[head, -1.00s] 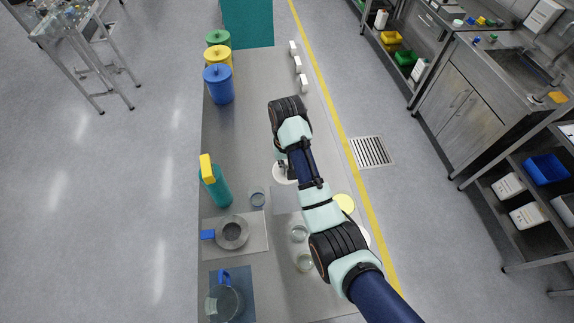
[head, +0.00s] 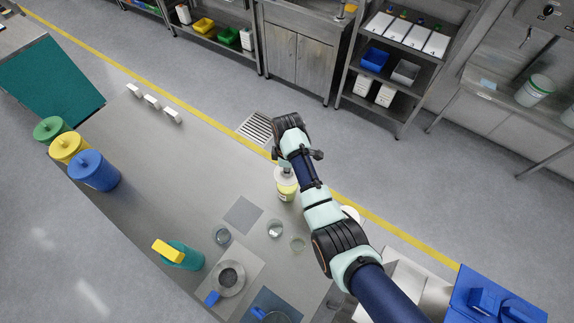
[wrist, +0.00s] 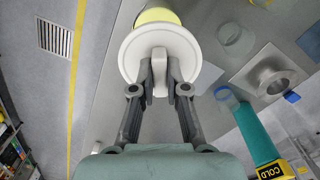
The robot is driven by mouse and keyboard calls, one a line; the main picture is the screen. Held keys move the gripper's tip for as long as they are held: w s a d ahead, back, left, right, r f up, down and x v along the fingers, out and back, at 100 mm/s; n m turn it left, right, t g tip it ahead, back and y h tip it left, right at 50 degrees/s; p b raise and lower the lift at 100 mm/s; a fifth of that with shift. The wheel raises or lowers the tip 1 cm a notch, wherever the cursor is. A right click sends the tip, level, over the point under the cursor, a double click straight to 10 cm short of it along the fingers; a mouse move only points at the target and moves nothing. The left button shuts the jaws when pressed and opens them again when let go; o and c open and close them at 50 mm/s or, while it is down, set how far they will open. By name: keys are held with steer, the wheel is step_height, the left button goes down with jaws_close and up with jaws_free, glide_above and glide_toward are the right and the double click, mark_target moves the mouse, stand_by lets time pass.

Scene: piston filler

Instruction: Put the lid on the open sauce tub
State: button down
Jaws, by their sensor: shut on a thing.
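My gripper (head: 287,166) is shut on the grip of a round white lid (head: 281,175). In the wrist view the gripper (wrist: 160,80) pinches the upright white grip in the middle of the lid (wrist: 132,54). The sauce tub (head: 287,193), pale with yellow, stands on the bench right below the lid in the head view. In the wrist view only a yellow part of the tub (wrist: 158,15) shows past the lid's far edge; the lid hides the rest. I cannot tell whether lid and tub touch.
Two glass jars (head: 275,228) (head: 298,244) and a small cup (head: 222,236) stand nearby. A grey square plate (head: 243,214), a metal funnel piece (head: 229,278) and a teal bottle with yellow top (head: 181,254) are left and nearer. Blue, yellow and green canisters (head: 94,171) stand far left.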

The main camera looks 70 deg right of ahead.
steer(key=shift+d+f, duration=0.1)
steer(key=shift+f+b, duration=0.2)
steer(key=shift+b, duration=0.15)
step_height(320, 180, down, 4)
steer(key=b, duration=0.4)
steer(key=shift+f+b, duration=0.65)
steer(key=shift+f, duration=0.3)
steer(key=shift+r+p, duration=0.1)
steer(key=shift+p, duration=0.4)
steer(key=shift+f+p, duration=0.25)
steer(key=shift+p, duration=0.1)
stand_by(1.1)
